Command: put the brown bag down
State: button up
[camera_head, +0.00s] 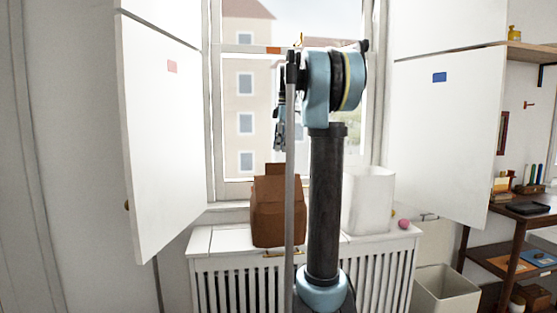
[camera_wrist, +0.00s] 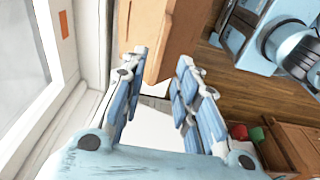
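The brown bag (camera_head: 278,218) stands upright on the white radiator cover (camera_head: 212,240) below the window, with its narrower top up. My gripper (camera_head: 280,148) hangs above the bag, pointing down, with a small gap to its top; a thin upright pole partly hides both. In the wrist view the two blue fingers of my gripper (camera_wrist: 162,65) are spread apart. A brown surface, seemingly the bag (camera_wrist: 165,35), shows beyond and between them, and I see no finger pressed on it.
A white bin (camera_head: 368,200) stands right of the bag, with a pink ball (camera_head: 404,224) beside it. Open white shutters flank the window, left (camera_head: 165,130) and right (camera_head: 440,130). A dark wooden shelf (camera_head: 520,210) with small items is at the far right.

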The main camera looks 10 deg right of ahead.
jog(key=s+a+f+m+t, duration=0.1)
jog(key=s+f+m, duration=0.5)
jog(key=s, duration=0.4)
jog(key=s+f+m, duration=0.3)
jog(key=s+f, duration=0.5)
jog(key=s, duration=0.2)
jog(key=s+f+m, duration=0.4)
jog(key=s+f, duration=0.4)
jog(key=f, duration=0.3)
jog(key=s+f+m+t+h, duration=0.1)
jog(key=s+f+m, duration=0.3)
jog(key=s+f, duration=0.4)
notch_tip(320, 180, down, 4)
jog(key=shift+d+f+m, duration=0.1)
jog(key=shift+d+m, duration=0.05)
jog(key=shift+m, duration=0.25)
jog(key=shift+s, duration=0.1)
